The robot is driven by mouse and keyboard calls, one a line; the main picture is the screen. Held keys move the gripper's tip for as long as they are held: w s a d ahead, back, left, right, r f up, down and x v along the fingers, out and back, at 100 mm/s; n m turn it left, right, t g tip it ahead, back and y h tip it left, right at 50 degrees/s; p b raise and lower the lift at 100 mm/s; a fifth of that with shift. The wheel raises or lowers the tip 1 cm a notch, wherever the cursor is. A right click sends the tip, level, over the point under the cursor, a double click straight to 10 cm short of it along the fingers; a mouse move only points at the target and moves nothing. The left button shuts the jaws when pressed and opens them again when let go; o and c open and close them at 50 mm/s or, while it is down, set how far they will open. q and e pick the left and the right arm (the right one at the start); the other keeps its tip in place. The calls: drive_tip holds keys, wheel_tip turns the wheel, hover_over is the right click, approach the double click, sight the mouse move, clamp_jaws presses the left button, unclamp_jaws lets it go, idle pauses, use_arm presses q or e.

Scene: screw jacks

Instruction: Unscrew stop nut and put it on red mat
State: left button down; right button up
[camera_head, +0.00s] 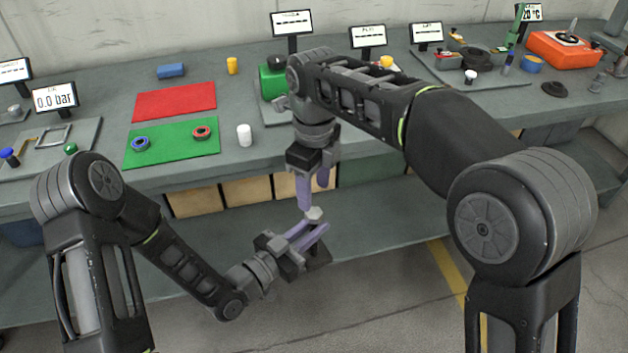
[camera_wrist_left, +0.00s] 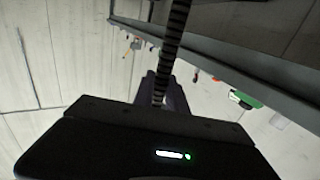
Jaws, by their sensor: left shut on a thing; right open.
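The red mat (camera_head: 175,102) lies bare on the bench at the left, behind a green mat (camera_head: 172,158). My left gripper (camera_head: 314,222) is low in front of the bench edge, its purple fingers shut on a light grey hexagonal piece (camera_head: 314,213) at the tips. It looks like a nut or bolt head; I cannot tell which. In the left wrist view, a dark threaded rod (camera_wrist_left: 175,40) runs from the top down to the fingers.
The green mat holds a blue ring (camera_head: 141,143) and a red ring (camera_head: 202,132). A white cylinder (camera_head: 244,135) stands beside it. A green jack (camera_head: 271,82) stands partly behind my right arm.

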sight(314, 212)
wheel_tip(314, 212, down, 7)
drive_tip(key=shift+r, duration=0.2)
drive_tip(key=shift+c, duration=0.4)
clamp_jaws()
idle(0.4)
